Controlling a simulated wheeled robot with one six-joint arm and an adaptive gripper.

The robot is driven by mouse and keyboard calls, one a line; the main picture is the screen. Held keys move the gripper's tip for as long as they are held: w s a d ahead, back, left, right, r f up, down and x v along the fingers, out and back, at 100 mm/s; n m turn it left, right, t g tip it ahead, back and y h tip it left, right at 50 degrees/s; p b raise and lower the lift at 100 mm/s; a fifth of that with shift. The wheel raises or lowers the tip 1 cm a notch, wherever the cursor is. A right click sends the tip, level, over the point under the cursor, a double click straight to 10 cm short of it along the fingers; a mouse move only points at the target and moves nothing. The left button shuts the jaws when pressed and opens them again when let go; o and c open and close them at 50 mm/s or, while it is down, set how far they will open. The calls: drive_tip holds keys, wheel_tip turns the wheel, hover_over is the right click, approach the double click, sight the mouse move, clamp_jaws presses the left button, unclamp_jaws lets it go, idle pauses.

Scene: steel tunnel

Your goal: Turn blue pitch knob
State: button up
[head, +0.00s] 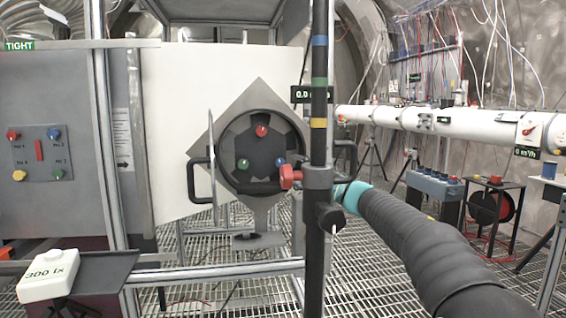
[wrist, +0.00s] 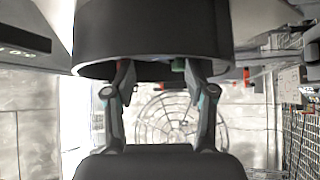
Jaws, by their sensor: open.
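A round black unit (head: 240,178) on a grey diamond-shaped plate carries a red knob (head: 262,131), a green knob (head: 243,164) and a blue knob (head: 279,161). Another blue knob (head: 54,134) is on the left grey panel; the small lettering does not tell me which is the pitch knob. In the wrist view my gripper (wrist: 158,76) is open, with its fingers apart and tips at the lower rim of a large black round body (wrist: 150,35). A small green part shows near the right fingertip. No blue knob shows there. I cannot make out the fingers in the head view.
A dark upright pole (head: 319,80) with a red-handled clamp (head: 291,177) stands just right of the round unit. Black handles (head: 195,180) flank the unit. A white box (head: 48,275) is at lower left. A white pipe (head: 435,120) runs across the right.

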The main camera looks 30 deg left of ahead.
sight(280, 163)
drive_tip(key=shift+p+x, duration=0.35)
drive_tip(key=shift+x, duration=1.8)
clamp_jaws()
